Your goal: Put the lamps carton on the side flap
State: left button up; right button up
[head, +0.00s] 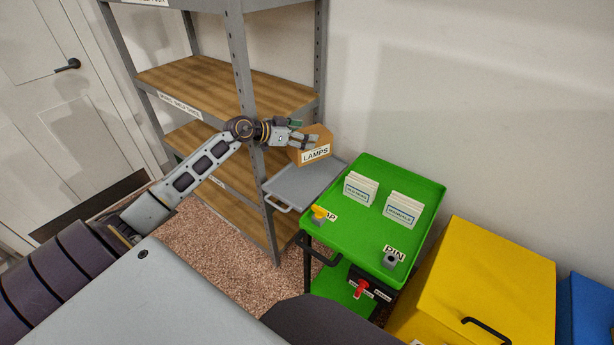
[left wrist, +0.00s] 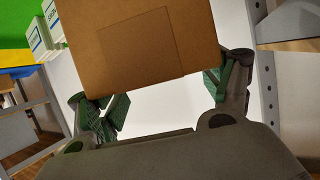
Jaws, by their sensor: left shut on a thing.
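The lamps carton (head: 316,154) is a brown box with a white LAMPS label. In the head view it is over the far part of the grey side flap (head: 301,184), which is raised level beside the green cart. I cannot tell whether the carton touches the flap. My left gripper (head: 305,138) is shut on the carton from the left. In the left wrist view the carton (left wrist: 140,45) fills the upper middle between the green-padded fingers (left wrist: 165,95). My right gripper is not in view.
The green cart top (head: 372,226) holds two white card stacks, a yellow-topped item and a grey PIN piece. A steel shelf rack (head: 240,75) stands left of the flap, its post close to my left arm. A yellow chest (head: 490,275) stands at the right.

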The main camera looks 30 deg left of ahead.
aim_at(304, 157)
pick_arm(q)
jog(key=shift+r, duration=0.1)
jog(key=shift+f, duration=0.45)
notch_tip(304, 157, down, 5)
jog(key=shift+b, duration=0.75)
jog(key=shift+f, duration=0.7)
notch_tip(304, 157, down, 2)
jog(key=shift+f+b, duration=0.25)
jog(key=shift+b, duration=0.3)
jog(key=shift+f, duration=0.15)
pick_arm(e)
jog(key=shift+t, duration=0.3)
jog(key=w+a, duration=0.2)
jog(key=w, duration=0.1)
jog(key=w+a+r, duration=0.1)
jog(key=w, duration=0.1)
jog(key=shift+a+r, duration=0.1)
